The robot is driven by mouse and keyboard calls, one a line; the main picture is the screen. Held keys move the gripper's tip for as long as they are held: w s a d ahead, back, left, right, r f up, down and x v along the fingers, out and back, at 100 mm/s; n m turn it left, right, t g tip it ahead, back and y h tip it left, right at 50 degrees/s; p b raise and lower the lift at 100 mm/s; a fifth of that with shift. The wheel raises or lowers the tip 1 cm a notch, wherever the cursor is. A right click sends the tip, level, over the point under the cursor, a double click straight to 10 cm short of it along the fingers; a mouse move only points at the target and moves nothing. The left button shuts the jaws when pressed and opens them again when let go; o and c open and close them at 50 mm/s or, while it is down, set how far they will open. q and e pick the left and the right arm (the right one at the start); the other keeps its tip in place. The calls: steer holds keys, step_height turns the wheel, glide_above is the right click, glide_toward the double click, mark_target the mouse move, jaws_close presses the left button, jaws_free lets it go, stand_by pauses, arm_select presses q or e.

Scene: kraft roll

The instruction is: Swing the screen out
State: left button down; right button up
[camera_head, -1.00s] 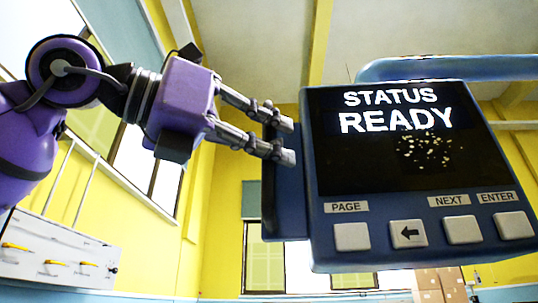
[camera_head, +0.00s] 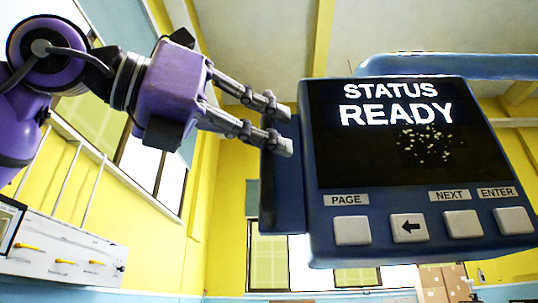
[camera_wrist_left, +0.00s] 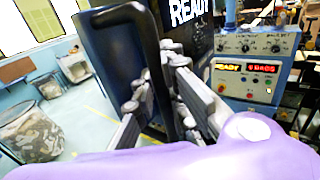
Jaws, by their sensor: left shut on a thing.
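The screen (camera_head: 400,130) is a dark blue box with a black display reading "STATUS READY" and a row of light buttons below. It fills the right half of the head view and hangs from a blue arm (camera_head: 450,66). In the left wrist view the fingers (camera_wrist_left: 155,95) lie on both sides of the dark handle bar (camera_wrist_left: 142,60). My right gripper is in neither view.
A white panel with yellow handles (camera_head: 60,255) is on the lower left. Cardboard boxes (camera_head: 442,284) stand far behind the screen. In the left wrist view a control box with red digits (camera_wrist_left: 248,70) stands right of the screen, and bins (camera_wrist_left: 30,130) stand at left.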

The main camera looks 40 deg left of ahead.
arm_select(q)
steer(key=shift+s+d+f, duration=0.1)
steer(key=shift+s+d, duration=0.25)
steer(key=shift+d, duration=0.05)
steer(key=c, duration=2.1)
jaws_free()
steer(key=shift+o, duration=1.3)
steer(key=shift+s+d, duration=0.1)
steer(key=shift+s, duration=0.15)
steer(key=shift+o, duration=0.4)
steer(key=shift+s+d+r, duration=0.15)
steer(key=shift+r, duration=0.05)
